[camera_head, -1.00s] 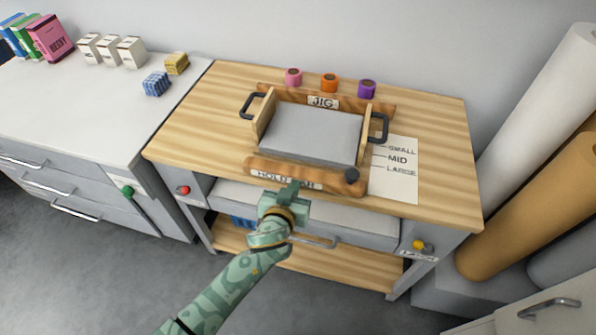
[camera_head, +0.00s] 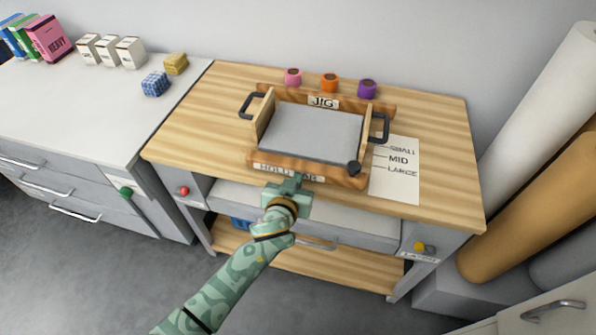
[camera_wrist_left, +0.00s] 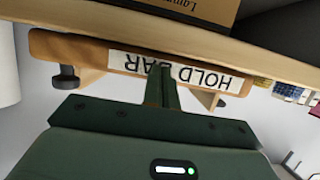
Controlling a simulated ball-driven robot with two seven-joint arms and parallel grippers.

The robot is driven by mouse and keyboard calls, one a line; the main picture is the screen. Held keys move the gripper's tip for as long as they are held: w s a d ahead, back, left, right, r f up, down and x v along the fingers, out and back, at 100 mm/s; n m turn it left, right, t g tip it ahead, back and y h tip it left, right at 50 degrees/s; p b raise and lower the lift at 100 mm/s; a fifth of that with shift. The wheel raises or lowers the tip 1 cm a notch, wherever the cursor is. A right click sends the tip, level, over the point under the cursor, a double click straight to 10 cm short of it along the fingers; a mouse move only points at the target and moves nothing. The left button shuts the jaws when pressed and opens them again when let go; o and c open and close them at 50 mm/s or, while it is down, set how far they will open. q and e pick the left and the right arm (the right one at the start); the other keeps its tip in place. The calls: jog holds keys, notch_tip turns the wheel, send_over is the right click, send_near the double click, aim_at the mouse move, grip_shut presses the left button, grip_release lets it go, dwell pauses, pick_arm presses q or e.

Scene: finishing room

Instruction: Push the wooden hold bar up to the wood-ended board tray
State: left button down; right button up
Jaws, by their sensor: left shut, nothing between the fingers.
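The wooden hold bar (camera_head: 338,176) lies along the front of the wood-ended board tray (camera_head: 264,116), with a black knob at its right end. It looks close against the tray's front edge; I cannot tell if they touch. The tray has two black handles and a flat grey board between its wooden ends. My left gripper (camera_head: 291,184) is shut and empty, at the front of the bar near its HOLD BAR label. In the left wrist view its fingers (camera_wrist_left: 161,91) are together against or just before the bar's labelled face (camera_wrist_left: 75,50). My right gripper is out of view.
A wooden JIG fence (camera_head: 379,107) stands behind the tray, with pink, orange and purple rolls (camera_head: 330,83) further back. A SMALL/MID/LARGE card (camera_head: 397,184) lies right of the bar. The bench top is clear at the left.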

aim_at(301, 166)
pick_arm(q)
jog(key=shift+w, duration=0.1)
jog(key=shift+w+d+b, duration=0.2)
jog(key=shift+w+b, duration=0.1)
jog(key=shift+w, duration=0.35)
jog(key=shift+w+d+b, duration=0.25)
jog(key=shift+w+b, duration=0.05)
jog(key=shift+w, duration=0.3)
jog(key=shift+w+d+b, duration=0.2)
jog(key=shift+w+b, duration=0.1)
jog(key=shift+w, duration=0.45)
jog(key=shift+w+d+b, duration=0.25)
jog(key=shift+w+b, duration=0.2)
jog(key=shift+w, duration=0.2)
jog(key=shift+s+r+p, duration=0.15)
jog(key=shift+r+p, duration=0.05)
jog(key=shift+p, duration=0.15)
jog(key=shift+s+a+r+p, duration=0.2)
jog(key=shift+s+r+p, duration=0.2)
jog(key=shift+s+p, duration=0.15)
jog(key=shift+s+a+r+p, duration=0.2)
jog(key=shift+s+r+p, duration=0.25)
jog(key=shift+p, duration=0.15)
jog(key=shift+p+v, duration=1.15)
jog(key=shift+v, duration=0.3)
jog(key=shift+f, duration=0.1)
